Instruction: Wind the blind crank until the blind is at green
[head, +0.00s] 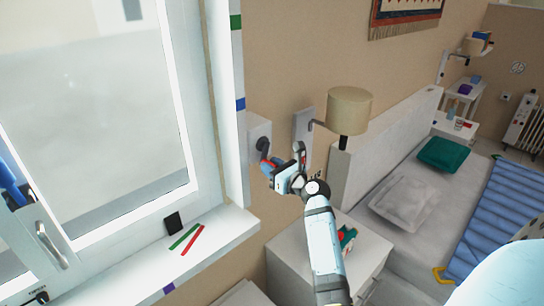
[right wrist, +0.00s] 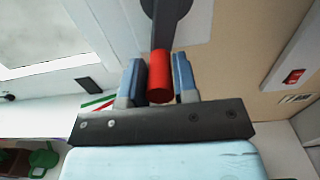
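The blind crank box (head: 258,128) is on the wall right of the window, with a dark crank arm (head: 263,146). In the right wrist view, the dark arm ends in a red handle (right wrist: 159,76). The window frame carries a green mark (head: 236,22) high up, a blue mark (head: 240,104) lower, and a purple mark (head: 169,289) at the sill. The blind's lower edge cannot be made out. Blue finger-like parts at the left edge appear to be my left gripper (head: 10,182).
A lamp (head: 348,110) is on the wall close right of the crank, above a white bedside cabinet (head: 300,248). A bed (head: 420,190) stands further right. Green and red sticks (head: 193,240) and a dark block (head: 172,222) are on the sill.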

